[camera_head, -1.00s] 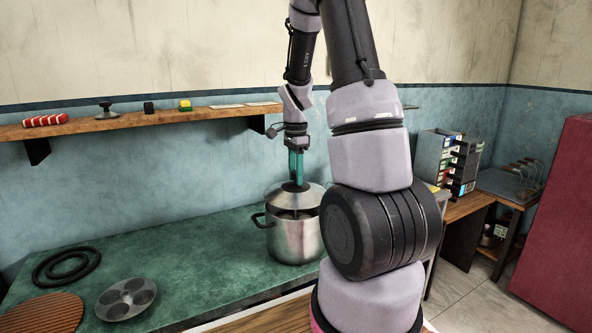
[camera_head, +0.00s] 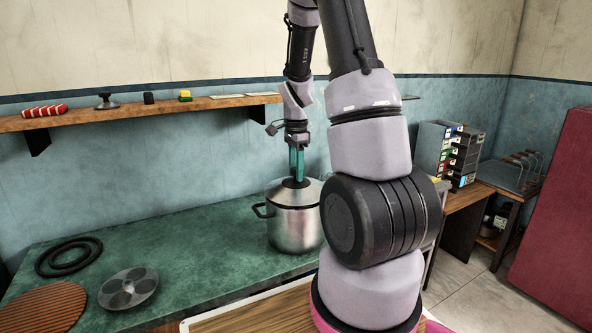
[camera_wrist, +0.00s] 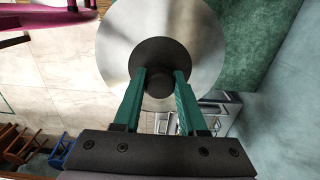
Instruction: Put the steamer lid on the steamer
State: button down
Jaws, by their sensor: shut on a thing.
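The steamer (camera_head: 293,228) is a shiny metal pot with dark side handles, standing on the green counter. The steamer lid (camera_head: 280,189) is a metal disc with a dark round knob, and it lies over the steamer's mouth, about level. From here I cannot tell whether its rim sits fully all round; my arm hides the right side. My gripper (camera_head: 296,172) points straight down with its green fingers shut on the knob. In the wrist view the fingers (camera_wrist: 160,78) flank the black knob, and the lid (camera_wrist: 206,40) fills the top middle.
Black rings (camera_head: 69,257), a round metal mould tray (camera_head: 128,288) and a brown ribbed board (camera_head: 45,308) lie on the counter (camera_head: 190,235) at left. A wooden shelf (camera_head: 75,120) with small items runs along the wall. The counter between is clear.

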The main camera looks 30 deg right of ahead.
jog(key=shift+f, duration=0.6)
jog(key=shift+c, duration=1.9)
grip_release()
jog(key=shift+r, duration=0.1)
notch_tip(320, 180, up, 11)
jog(key=shift+f, duration=0.2)
jog(key=shift+a+r, duration=0.1)
jog(key=shift+r, duration=0.1)
jog(key=s+a+r+n+t+y, duration=0.1)
jog(key=s+a+r+n+t, duration=0.2)
jog(key=s+a+r+n, duration=0.3)
jog(key=s+a+r+n+t+y, duration=0.1)
jog(key=s+a+r+n+t, duration=0.3)
jog(key=s, duration=0.9)
jog(key=a+r+n, duration=0.3)
jog(key=r, duration=0.2)
jog(key=shift+s+r+n, duration=0.3)
jog(key=shift+s+r, duration=0.05)
